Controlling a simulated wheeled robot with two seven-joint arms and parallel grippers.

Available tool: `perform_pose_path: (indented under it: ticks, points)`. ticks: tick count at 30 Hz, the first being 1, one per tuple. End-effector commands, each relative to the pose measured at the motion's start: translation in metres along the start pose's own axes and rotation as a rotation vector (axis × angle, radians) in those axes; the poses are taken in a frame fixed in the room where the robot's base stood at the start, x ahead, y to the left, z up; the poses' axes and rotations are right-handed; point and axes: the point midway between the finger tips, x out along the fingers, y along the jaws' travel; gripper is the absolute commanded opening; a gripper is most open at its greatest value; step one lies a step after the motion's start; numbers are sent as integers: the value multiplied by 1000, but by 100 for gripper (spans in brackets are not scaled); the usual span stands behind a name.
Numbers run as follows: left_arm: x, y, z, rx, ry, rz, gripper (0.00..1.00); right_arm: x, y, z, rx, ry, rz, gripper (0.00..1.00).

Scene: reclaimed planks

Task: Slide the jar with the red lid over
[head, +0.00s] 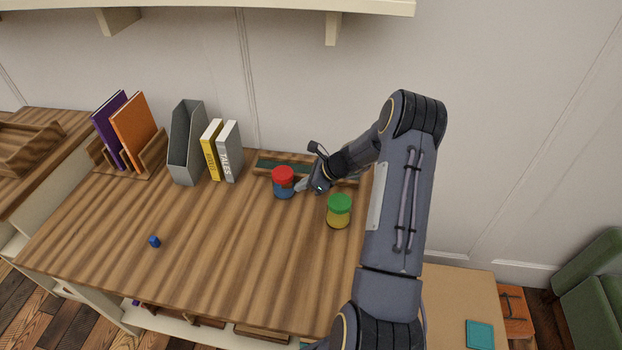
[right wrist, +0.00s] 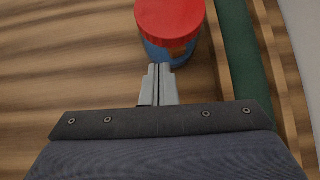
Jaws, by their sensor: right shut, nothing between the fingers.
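The jar with the red lid (head: 284,188) has a blue body and stands upright on the wooden desk (head: 200,250), near its back edge. It also shows at the top of the right wrist view (right wrist: 170,28). My right gripper (head: 301,187) is shut and empty, with its fingertips right beside the jar, on its right side in the head view. In the right wrist view the fingertips (right wrist: 159,68) reach the jar's lower side; I cannot tell whether they touch. My left gripper is not in view.
A jar with a green lid (head: 339,212) and yellow body stands near my right arm. A tray with a green inside (head: 268,165) lies behind the red-lidded jar. Books (head: 229,151) and a grey file holder (head: 187,142) stand at back left. A small blue object (head: 154,241) lies front left. The desk's middle is clear.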

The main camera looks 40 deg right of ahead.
Motion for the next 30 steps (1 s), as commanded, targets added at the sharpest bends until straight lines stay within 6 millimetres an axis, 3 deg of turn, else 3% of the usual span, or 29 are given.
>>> perform_pose_path:
  ticks: [13, 19, 30]
  points:
    - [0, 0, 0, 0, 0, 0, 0, 6, 0, 1, -2, -1, 0, 0]
    - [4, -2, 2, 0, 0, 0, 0, 21, 0, 14, -4, -1, 1, 0]
    - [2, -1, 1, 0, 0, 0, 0, 19, 0, 16, -1, 0, 0, 0]
